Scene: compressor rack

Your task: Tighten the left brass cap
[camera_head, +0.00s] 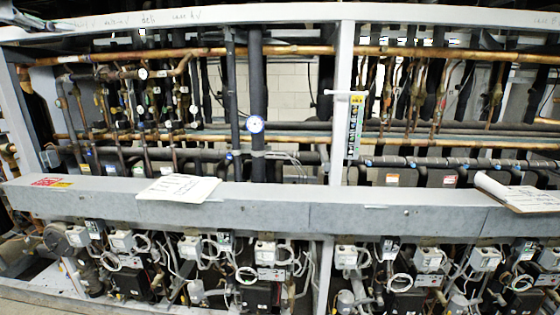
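Neither of my grippers shows in the head view. I cannot make out a brass cap for certain; the fittings are too small at this distance. Copper and brass-coloured pipework (180,70) with valves stands in the upper left bay of the rack. More copper-coloured vertical fittings (437,95) stand in the upper right bay. Long horizontal copper pipes (290,51) run across both bays, partly hidden behind uprights and dark pipes.
A grey horizontal beam (260,208) crosses the rack's front. Loose papers (180,188) and a clipboard (517,191) lie on it. A pale upright (341,100) divides the bays. Compressors with cables (130,262) fill the space below.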

